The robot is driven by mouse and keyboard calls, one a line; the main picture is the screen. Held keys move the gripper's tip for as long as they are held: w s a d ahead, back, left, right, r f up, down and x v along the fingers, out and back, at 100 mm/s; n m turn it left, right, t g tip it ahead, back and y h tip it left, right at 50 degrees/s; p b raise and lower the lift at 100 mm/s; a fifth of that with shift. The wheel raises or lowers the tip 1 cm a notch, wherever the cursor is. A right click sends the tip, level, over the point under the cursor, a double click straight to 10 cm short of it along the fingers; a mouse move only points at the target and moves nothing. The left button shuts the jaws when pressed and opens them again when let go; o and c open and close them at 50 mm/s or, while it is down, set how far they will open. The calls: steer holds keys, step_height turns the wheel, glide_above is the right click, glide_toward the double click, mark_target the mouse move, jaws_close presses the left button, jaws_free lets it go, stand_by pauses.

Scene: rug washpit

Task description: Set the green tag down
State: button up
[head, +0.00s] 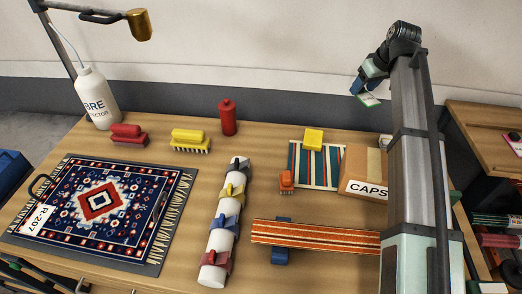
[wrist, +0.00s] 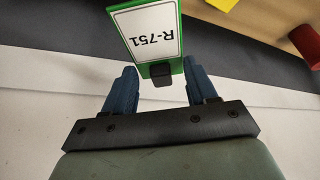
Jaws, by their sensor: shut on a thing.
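The green tag is a white card with a green border, marked R-751, with a dark block at its lower end; it shows in the wrist view (wrist: 146,36) and small in the head view (head: 369,99). My gripper (head: 359,87) is raised at the right, above the back of the table, and is shut on the tag. In the wrist view the blue fingers of my gripper (wrist: 162,78) stand on either side of the dark block. The exact contact is hard to see. The tag hangs in the air, apart from the table.
The wooden table (head: 150,180) holds a patterned rug (head: 130,203) tagged R-207, red (head: 128,136) and yellow (head: 190,141) brushes, a red bottle (head: 227,118), a white roll with clamps (head: 225,225), an orange striped strip (head: 315,234), a striped mat (head: 318,172) and a CAPS box (head: 362,170).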

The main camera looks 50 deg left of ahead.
steer(key=s+a+f+n+g, duration=0.1)
steer(key=s+a+f, duration=0.1)
steer(key=s+a, duration=0.55)
steer(key=s+a+f+n, duration=0.2)
steer(key=s+a, duration=0.3)
steer(key=s, duration=0.5)
steer(key=n+g+h, duration=0.1)
steer(key=n+g, duration=0.2)
steer(key=n, duration=0.6)
glide_above(251, 149)
steer(key=d, duration=0.1)
step_height(251, 149, down, 4)
steer(key=f, duration=0.1)
steer(key=shift+w+f, duration=0.15)
steer(key=shift+f, duration=1.3)
steer(key=shift+w+f, duration=0.15)
steer(key=shift+f, duration=1.3)
steer(key=shift+w+f, duration=0.15)
steer(key=shift+f, duration=1.3)
steer(key=shift+f, duration=0.1)
steer(key=o, duration=1)
